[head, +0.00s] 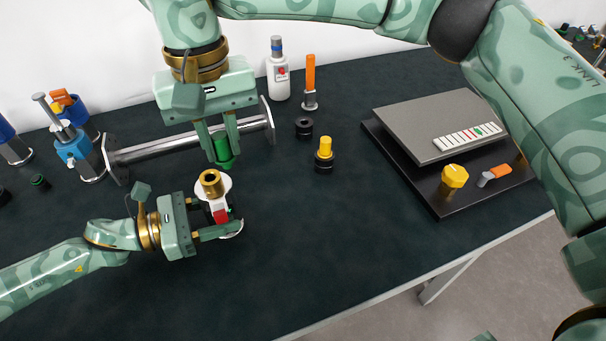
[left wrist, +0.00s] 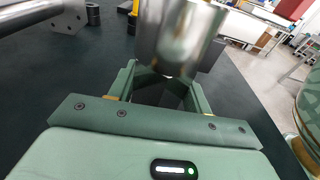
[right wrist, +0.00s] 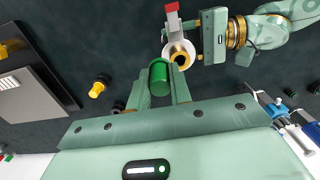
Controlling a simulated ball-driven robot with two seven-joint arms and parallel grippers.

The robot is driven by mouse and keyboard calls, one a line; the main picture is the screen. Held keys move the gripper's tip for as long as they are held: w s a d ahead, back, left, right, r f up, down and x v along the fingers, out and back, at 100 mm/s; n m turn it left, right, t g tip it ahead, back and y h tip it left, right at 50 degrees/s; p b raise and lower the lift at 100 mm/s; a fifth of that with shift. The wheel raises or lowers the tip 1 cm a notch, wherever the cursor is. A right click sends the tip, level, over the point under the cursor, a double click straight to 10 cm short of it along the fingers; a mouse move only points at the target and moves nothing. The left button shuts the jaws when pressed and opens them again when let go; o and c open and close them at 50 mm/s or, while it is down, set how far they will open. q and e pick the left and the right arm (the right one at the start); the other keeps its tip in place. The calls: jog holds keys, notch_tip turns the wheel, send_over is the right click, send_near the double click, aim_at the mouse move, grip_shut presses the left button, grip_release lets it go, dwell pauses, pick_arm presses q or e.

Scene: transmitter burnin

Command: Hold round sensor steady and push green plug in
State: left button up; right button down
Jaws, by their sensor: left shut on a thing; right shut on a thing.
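The round sensor (head: 220,187) has a white body with a red patch and a brass socket on top. My left gripper (head: 222,220) is shut on it and holds it upright over the table. In the left wrist view, a close, blurred metallic round body (left wrist: 178,38) fills the space above the fingers. The green plug (head: 226,158) is held in my right gripper (head: 221,140), above and behind the brass socket. In the right wrist view, the green plug (right wrist: 159,82) is between the fingers, beside the brass socket (right wrist: 181,53). The plug and socket look apart.
A steel pipe with end flanges (head: 160,148) lies behind the grippers. A yellow-topped plug (head: 325,150), black ring (head: 303,127), orange-handled tool (head: 310,80) and white bottle (head: 279,78) stand to the right. A grey device (head: 430,120) is further right. The front middle table is clear.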

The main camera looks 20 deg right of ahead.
jog(key=a+r+m, duration=0.1)
jog(key=w+a+r+m, duration=0.1)
jog(key=a+r, duration=0.1)
jog(key=shift+w+r+t, duration=0.15)
jog(key=shift+r+t, duration=0.1)
jog(key=shift+t, duration=0.05)
jog(key=shift+f, duration=2.3)
jog(key=shift+f, duration=1.5)
jog(key=c, duration=1.2)
grip_release()
jog(key=shift+r, duration=0.1)
